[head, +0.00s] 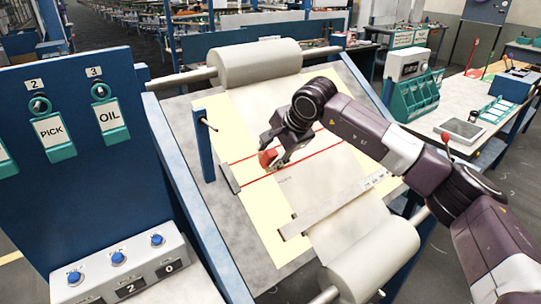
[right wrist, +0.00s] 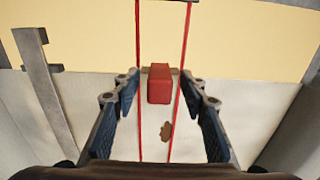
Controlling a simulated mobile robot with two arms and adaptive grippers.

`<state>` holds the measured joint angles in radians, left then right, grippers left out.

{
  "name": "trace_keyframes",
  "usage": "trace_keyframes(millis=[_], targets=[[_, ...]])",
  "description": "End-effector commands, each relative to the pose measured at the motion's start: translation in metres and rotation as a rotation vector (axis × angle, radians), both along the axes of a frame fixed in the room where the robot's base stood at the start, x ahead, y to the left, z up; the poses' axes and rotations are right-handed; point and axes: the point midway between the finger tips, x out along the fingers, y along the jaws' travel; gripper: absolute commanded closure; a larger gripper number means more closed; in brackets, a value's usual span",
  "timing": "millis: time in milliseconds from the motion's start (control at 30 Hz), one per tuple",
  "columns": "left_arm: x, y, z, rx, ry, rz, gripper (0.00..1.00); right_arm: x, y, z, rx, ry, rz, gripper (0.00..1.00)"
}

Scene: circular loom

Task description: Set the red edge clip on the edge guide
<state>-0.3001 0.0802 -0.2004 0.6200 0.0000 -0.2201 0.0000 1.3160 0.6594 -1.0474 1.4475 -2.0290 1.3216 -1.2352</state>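The red edge clip (head: 267,158) is a small red block at my right gripper (head: 274,152) in the head view. In the right wrist view the clip (right wrist: 159,88) is between the two fingers of the right gripper (right wrist: 159,88), with a gap on each side. The fingers are apart. I cannot tell how high the clip is above the cloth. A short grey bar (head: 229,178), perhaps the edge guide, lies left of the clip at the cloth's left side, by the red lines. My left gripper is not in view.
A long metal rule (head: 335,204) crosses the lower cloth; it also seems to show in the wrist view (right wrist: 46,90). A blue post (head: 204,145) stands at the board's left. White rolls (head: 258,64) (head: 370,252) lie at both ends. A button box (head: 122,264) is front left.

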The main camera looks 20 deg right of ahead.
Motion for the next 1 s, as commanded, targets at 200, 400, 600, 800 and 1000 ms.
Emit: trace_keyframes(millis=[200,400,600,800,1000], targets=[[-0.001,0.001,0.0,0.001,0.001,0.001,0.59,0.0,0.0,0.0,0.0,0.001,0.0,0.6],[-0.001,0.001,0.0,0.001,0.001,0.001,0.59,-0.008,-0.003,0.015,0.001,-0.004,-0.001,0.6],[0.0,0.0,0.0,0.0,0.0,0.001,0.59,-0.031,-0.012,0.049,-0.001,-0.005,0.0,0.6],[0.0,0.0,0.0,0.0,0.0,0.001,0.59,-0.052,-0.019,0.08,-0.002,-0.004,0.0,0.6],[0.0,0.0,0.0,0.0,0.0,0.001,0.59,-0.063,-0.023,0.096,0.0,-0.001,-0.001,0.6]])
